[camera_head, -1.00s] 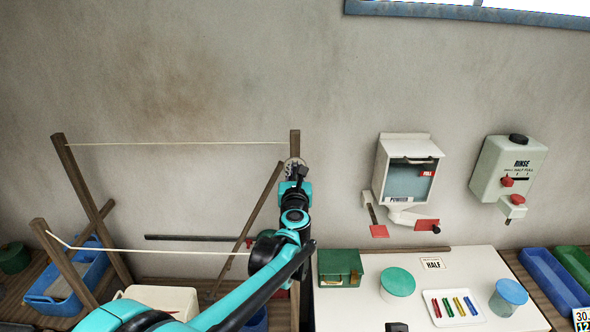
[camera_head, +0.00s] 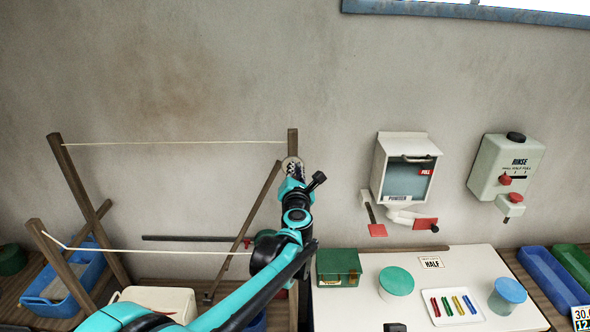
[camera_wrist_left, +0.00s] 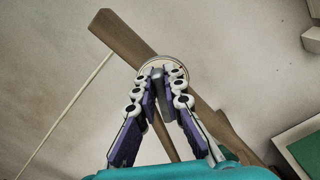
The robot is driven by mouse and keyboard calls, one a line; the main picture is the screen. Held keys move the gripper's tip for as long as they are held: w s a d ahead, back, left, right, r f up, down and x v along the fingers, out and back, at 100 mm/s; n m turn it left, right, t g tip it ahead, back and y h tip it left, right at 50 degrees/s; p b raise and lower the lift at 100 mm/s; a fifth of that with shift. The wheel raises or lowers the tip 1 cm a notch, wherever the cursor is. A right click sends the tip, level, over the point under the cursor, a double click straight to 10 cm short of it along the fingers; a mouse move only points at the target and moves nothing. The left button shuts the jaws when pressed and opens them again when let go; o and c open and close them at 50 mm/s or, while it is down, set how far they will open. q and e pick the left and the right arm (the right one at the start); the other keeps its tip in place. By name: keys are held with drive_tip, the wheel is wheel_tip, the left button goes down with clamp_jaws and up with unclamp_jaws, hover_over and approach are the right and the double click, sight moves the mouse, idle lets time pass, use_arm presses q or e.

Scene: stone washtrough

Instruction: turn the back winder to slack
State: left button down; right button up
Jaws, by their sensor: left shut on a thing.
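The back winder (camera_head: 291,161) is a pale round disc near the top of the tall wooden post (camera_head: 292,230). It also shows in the left wrist view as a disc (camera_wrist_left: 163,60) behind my fingertips. My left gripper (camera_head: 296,171) is at the winder, its fingers closed on the winder's middle part, which they mostly hide. In the left wrist view the gripper's jointed fingers (camera_wrist_left: 160,76) converge there. The back line (camera_head: 170,143) runs from this post left to another post and looks straight. My right gripper is not in view.
The front line (camera_head: 150,250) runs from a nearer post and passes behind my left arm. A powder dispenser (camera_head: 406,170) and a rinse dispenser (camera_head: 505,165) hang on the wall at right. Below is a white top with a green box (camera_head: 338,266) and round lidded tubs.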

use_arm(q)
drive_tip(key=shift+m, duration=0.4)
drive_tip(key=c, duration=1.6)
unclamp_jaws()
drive_tip(key=s, duration=1.2)
